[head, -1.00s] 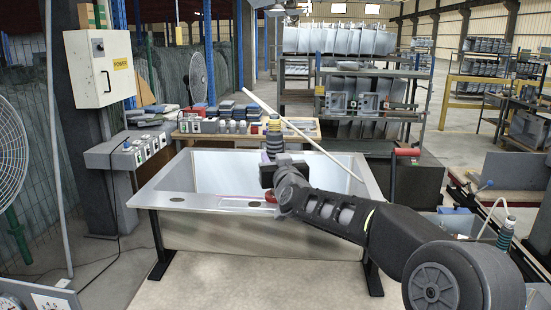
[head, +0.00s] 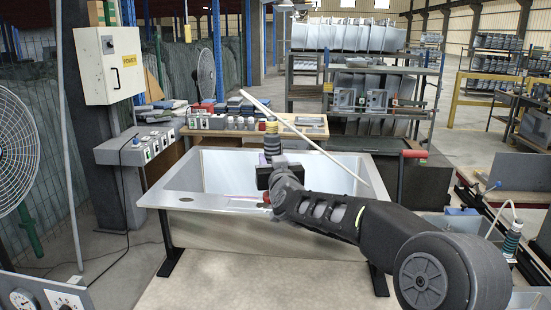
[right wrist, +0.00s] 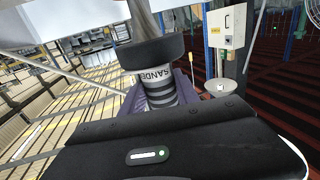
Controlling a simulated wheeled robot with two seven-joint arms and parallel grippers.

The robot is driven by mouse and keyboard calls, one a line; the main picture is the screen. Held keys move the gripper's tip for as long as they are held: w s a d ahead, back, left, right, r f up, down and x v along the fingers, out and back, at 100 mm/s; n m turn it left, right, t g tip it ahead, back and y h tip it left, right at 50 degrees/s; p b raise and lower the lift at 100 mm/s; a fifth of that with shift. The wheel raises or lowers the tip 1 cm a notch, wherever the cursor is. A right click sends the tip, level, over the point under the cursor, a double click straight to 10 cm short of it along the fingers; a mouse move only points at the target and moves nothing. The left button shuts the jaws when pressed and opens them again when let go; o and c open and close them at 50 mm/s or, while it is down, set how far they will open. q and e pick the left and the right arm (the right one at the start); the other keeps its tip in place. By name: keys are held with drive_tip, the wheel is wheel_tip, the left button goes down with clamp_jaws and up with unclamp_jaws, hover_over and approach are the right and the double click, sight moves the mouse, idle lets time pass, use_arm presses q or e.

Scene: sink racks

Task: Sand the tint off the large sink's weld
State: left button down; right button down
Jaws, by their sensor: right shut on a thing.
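The large steel sink (head: 190,232) stands on dark legs in the middle of the head view. A thin pinkish-purple line (head: 238,196) shows on its front rim, probably the tinted weld; my arm covers its right part. My right gripper (head: 270,172) is over the front rim, shut on the sander (head: 272,140), which stands about upright with a banded body. A bit of red at its lower end shows beside the line; whether it touches the rim I cannot tell. In the right wrist view the sander (right wrist: 160,88) shows its lettering and black cap. My left gripper is out of view.
A bench (head: 295,132) with jars stands behind. A grey box with switches (head: 135,148) and a power cabinet (head: 108,65) are at left, a fan (head: 15,150) at far left.

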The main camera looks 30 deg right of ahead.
drive_tip(key=shift+w+a+r, duration=0.2)
drive_tip(key=shift+w+a, duration=0.2)
drive_tip(key=shift+a, duration=0.1)
drive_tip(key=shift+w+a+p, duration=0.1)
drive_tip(key=shift+p, duration=0.25)
drive_tip(key=shift+w+a+p, duration=0.25)
drive_tip(key=shift+a+p, duration=0.05)
drive_tip(key=shift+a, duration=0.05)
drive_tip(key=shift+w+a+f, duration=0.1)
drive_tip(key=shift+w+a, duration=0.1)
drive_tip(key=shift+a, duration=0.1)
drive_tip(key=shift+a, duration=0.1)
drive_tip(key=shift+w+a+p, duration=0.65)
drive_tip(key=shift+a+p, duration=0.1)
drive_tip(key=shift+a, duration=0.1)
